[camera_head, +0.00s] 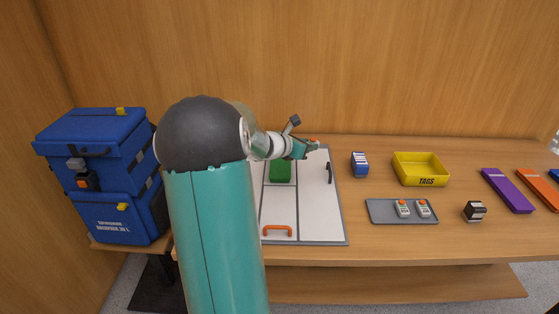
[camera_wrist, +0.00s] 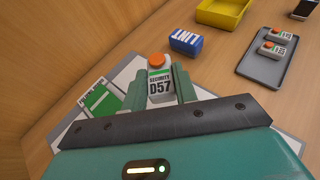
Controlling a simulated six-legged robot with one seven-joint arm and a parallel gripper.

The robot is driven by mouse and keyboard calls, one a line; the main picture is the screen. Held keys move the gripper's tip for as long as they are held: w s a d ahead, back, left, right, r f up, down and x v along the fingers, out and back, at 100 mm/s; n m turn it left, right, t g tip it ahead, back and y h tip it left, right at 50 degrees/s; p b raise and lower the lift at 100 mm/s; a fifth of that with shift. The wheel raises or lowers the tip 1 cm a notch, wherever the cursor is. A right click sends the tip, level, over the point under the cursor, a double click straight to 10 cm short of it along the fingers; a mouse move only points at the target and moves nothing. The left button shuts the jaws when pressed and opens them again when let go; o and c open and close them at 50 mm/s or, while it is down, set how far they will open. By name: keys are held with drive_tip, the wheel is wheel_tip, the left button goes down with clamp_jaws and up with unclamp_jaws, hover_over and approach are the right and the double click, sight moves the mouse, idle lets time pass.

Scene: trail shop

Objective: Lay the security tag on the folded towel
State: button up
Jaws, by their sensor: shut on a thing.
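My gripper (camera_wrist: 160,90) is shut on a grey security tag (camera_wrist: 158,87) with an orange button, a green band and the mark D57. In the head view my gripper (camera_head: 308,148) is above the back right part of the white board, and only a bit of the tag shows. The green folded towel (camera_head: 280,174) lies flat on the board, to the left of and below my gripper in that view, partly beside my arm. In the wrist view the towel (camera_wrist: 98,99) shows left of the held tag, with a pale printed strip. The tag is apart from the towel.
The white board (camera_head: 300,215) has orange and black handles. Right of it are a blue box (camera_head: 360,165), a yellow TAGS bin (camera_head: 420,182), a grey tray (camera_head: 381,211) with two more tags, and a dark block (camera_head: 475,211). A blue backpack (camera_head: 110,170) stands left.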

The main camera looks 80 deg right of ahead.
drive_tip(key=w+d+f, duration=0.4)
drive_tip(key=w, duration=0.3)
hover_over(278, 166)
wheel_tip(278, 166, down, 5)
drive_tip(key=shift+s+a, duration=0.1)
drive_tip(key=shift+f, duration=0.3)
drive_tip(key=shift+w+f, duration=0.2)
drive_tip(key=shift+f, duration=1.3)
drive_tip(key=shift+f, duration=0.15)
drive_tip(key=o, duration=0.9)
drive_tip(key=shift+o, duration=0.2)
